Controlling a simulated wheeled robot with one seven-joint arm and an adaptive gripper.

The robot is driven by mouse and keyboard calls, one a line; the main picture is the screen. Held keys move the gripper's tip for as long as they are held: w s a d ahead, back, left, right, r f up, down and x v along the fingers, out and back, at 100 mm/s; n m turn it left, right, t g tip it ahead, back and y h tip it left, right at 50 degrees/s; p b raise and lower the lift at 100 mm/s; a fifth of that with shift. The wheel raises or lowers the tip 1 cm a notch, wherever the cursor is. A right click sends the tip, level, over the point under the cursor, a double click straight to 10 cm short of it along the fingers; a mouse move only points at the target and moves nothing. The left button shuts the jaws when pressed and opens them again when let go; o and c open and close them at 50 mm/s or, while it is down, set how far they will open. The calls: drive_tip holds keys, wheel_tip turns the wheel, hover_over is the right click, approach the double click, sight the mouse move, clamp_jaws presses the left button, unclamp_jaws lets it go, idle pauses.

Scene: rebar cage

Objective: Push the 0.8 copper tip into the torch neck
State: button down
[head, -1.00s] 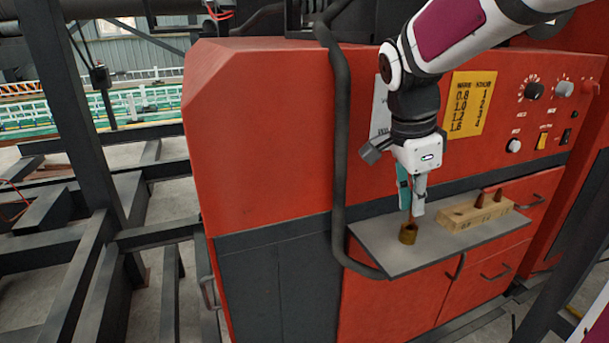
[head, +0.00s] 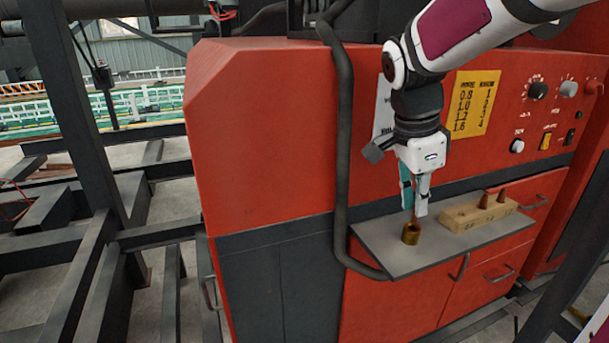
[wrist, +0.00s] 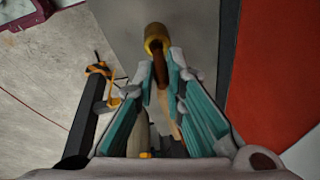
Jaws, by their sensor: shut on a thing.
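My gripper (head: 415,208) points down over the grey shelf and is shut on the copper tip (wrist: 160,73), a thin reddish-brown piece between the teal fingers. The torch neck (head: 411,234), a brass-coloured cylinder, stands upright near the front left part of the shelf. In the wrist view the torch neck (wrist: 156,38) is just beyond the fingertips. The lower end of the tip meets the neck's opening; I cannot tell how deep it sits, as the brass rim hides it.
A wooden block (head: 470,214) with two copper tips standing in it is right of my gripper on the shelf (head: 400,259). The red cabinet (head: 265,140) rises behind, with a yellow chart (head: 474,103) and knobs. A dark hose (head: 343,150) runs down left of my arm.

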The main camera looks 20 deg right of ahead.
drive_tip(key=shift+f+b, duration=1.05)
drive_tip(key=shift+f, duration=0.55)
drive_tip(key=c, duration=1.6)
unclamp_jaws()
drive_tip(key=v, duration=1.2)
drive_tip(key=s+a+f+n+t+y, duration=0.1)
drive_tip(key=s+a+f+n, duration=0.2)
drive_tip(key=n, duration=0.4)
drive_tip(key=s+a+f+n+t+y, duration=0.1)
drive_tip(key=s+a+f+n+t, duration=0.1)
drive_tip(key=a+n, duration=0.3)
drive_tip(key=s+a+f+n+t+y, duration=0.1)
drive_tip(key=s+a+f+n, duration=0.3)
drive_tip(key=n, duration=0.4)
drive_tip(key=shift+s+a+f+n+t, duration=0.15)
drive_tip(key=shift+s+f+n+t, duration=0.2)
drive_tip(key=shift+s, duration=0.2)
